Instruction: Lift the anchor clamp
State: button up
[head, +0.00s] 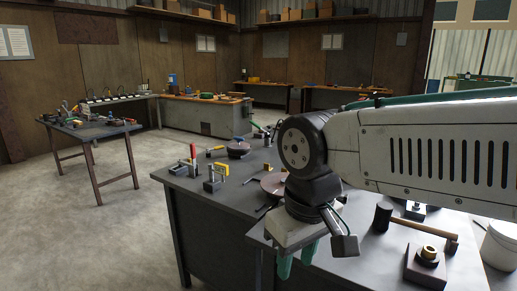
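I cannot tell for sure which item is the anchor clamp. A likely one is a small steel clamp with an upright red handle (193,155), standing near the left edge of the grey workbench (215,219). A grey bracket-like piece with a yellow part (215,178) stands just right of it. My gripper (297,260) points down over the front of the bench, to the right of and nearer than both pieces. Its two green fingers are apart, with nothing visible between them. My arm hides part of the bench behind it.
A reddish-brown disc (273,186) lies partly behind my gripper, and another reel (238,148) sits farther back. A mallet (415,225), a dark block with a brass piece (427,258) and a white bucket (500,244) are at right. Open floor (85,235) lies left.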

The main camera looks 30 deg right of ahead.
aim_at(193, 156)
jog(key=u, duration=0.55)
jog(key=i, duration=1.1)
jog(key=u, duration=0.65)
jog(key=i, duration=1.05)
jog(key=z, duration=0.85)
jog(key=i, duration=1.05)
jog(key=z, duration=0.9)
